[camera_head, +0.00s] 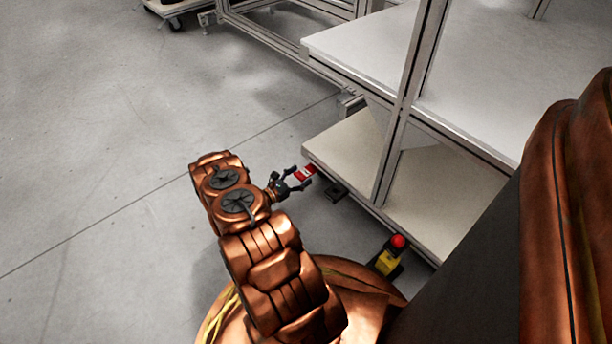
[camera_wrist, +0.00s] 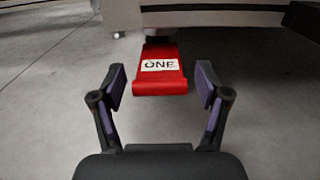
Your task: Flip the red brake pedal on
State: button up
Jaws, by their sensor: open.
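The red brake pedal (camera_head: 305,172) sticks out from under the lower edge of the metal shelf unit in the head view. In the wrist view the red pedal (camera_wrist: 160,78) carries a white label reading "ONE" and lies centred ahead of my gripper. My gripper (camera_wrist: 160,84) is open and empty, with one finger on each side of the pedal's near end. In the head view my gripper (camera_head: 299,178) reaches toward the pedal from the left. Whether any finger touches the pedal cannot be told. The pedal's far end is hidden under the shelf edge.
The shelf unit's lower board (camera_head: 440,200) and its uprights stand right of the pedal. A yellow box with a red button (camera_head: 390,252) sits low by the shelf, near my base. A dark bracket (camera_head: 336,190) is beside the pedal. The grey floor on the left is clear.

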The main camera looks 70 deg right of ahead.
aim_at(300, 176)
jog(key=shift+b+x, duration=0.45)
jog(key=shift+x, duration=1.1)
grip_shut()
